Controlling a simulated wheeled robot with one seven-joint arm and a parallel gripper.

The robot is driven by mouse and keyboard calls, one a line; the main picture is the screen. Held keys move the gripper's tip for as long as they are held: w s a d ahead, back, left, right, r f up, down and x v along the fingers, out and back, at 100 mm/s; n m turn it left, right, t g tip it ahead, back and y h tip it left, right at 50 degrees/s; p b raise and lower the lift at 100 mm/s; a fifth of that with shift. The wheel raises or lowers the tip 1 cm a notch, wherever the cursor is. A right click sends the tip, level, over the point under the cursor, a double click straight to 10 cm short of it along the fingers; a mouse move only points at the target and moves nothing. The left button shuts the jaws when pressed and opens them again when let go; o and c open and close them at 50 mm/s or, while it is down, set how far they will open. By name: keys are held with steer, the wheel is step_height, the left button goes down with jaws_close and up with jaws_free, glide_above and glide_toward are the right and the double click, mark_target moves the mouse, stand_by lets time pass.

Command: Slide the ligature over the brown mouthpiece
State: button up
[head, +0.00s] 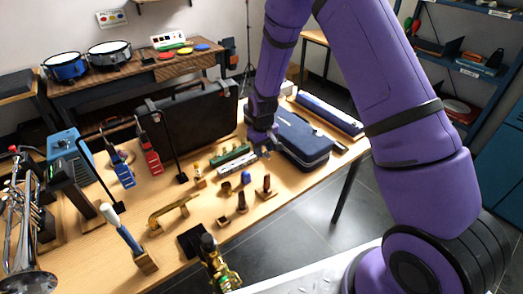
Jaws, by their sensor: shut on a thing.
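My gripper (264,148) is at the far side of the bench, just in front of the blue case. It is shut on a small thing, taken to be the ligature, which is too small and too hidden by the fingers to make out. Small dark brown pieces stand upright on wooden bases near the front edge: one (266,184) at the right and one (241,201) to its left. Either could be the brown mouthpiece; I cannot tell which. My gripper is behind both and apart from them. A small blue piece (246,178) stands between them and my gripper.
The blue case (303,140) lies right of my gripper, and a black case (190,125) stands behind at left. Green and silver harmonica-like instruments (212,165) lie close left. A brass piece (172,212) and a trumpet (35,230) stand further left.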

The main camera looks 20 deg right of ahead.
step_height(320, 180, up, 4)
steer(key=f, duration=0.1)
glide_above(267, 185)
steer(key=shift+w+d+r, duration=0.1)
steer(key=shift+w+r, duration=0.15)
steer(key=shift+w, duration=0.15)
steer(key=shift+f, duration=2.45)
steer(key=shift+f, duration=3.35)
stand_by(1.1)
